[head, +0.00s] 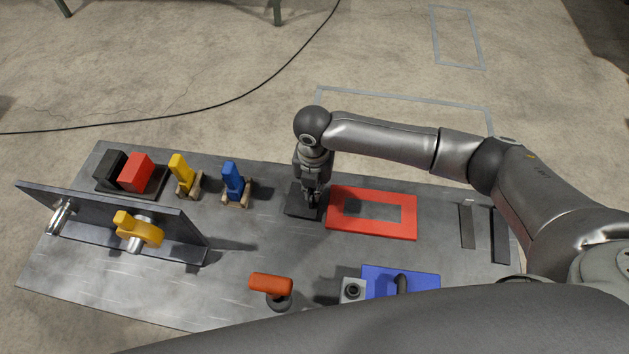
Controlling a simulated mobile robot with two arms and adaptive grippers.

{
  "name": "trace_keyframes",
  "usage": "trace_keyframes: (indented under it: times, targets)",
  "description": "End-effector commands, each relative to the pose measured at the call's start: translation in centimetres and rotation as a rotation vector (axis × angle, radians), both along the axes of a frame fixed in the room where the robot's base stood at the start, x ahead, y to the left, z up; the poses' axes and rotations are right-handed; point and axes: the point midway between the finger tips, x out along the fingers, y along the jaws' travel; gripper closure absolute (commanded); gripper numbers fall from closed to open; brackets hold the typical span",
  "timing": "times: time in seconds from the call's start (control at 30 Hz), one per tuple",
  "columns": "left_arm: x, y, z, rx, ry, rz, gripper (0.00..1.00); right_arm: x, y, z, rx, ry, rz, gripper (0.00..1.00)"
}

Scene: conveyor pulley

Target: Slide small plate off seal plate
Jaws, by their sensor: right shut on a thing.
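My right gripper (312,198) points down at the back middle of the table. It is shut on a small dark plate (294,205), whose top is partly hidden by the fingers. The small plate lies just left of a flat red rectangular frame (372,231), which I take to be the seal plate. The red frame has a rectangular opening that shows grey inside. The two look side by side; I cannot tell whether their edges touch. My left gripper is not in view.
The grey metal table (225,270) holds black and red blocks (135,172), yellow (182,170) and blue (234,182) clamps, and an upright plate with a yellow handle (138,229). An orange-handled knob (271,284) and a blue plate (415,279) stand in front. Dark strips (466,224) lie right.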

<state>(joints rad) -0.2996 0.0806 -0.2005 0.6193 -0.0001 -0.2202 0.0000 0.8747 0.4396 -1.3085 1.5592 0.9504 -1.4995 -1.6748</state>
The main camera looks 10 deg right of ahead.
Motion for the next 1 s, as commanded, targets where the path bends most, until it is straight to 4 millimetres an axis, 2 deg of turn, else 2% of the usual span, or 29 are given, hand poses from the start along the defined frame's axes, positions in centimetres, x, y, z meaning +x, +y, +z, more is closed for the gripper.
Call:
trace_keyframes:
  times: [0.5,0.53,0.7,1.0]
  targets:
    - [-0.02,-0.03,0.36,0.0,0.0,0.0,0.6,-0.12,0.13,0.07,0.001,-0.001,-0.011,1.0]
    - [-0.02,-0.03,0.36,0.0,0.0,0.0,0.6,-0.11,0.12,0.08,0.001,-0.001,-0.011,0.92]
    - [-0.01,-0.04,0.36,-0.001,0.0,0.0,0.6,-0.12,0.12,0.07,0.001,-0.001,-0.011,0.7]
    - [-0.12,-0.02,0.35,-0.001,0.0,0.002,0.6,-0.14,0.1,0.06,0.0,0.0,-0.011,0.68]
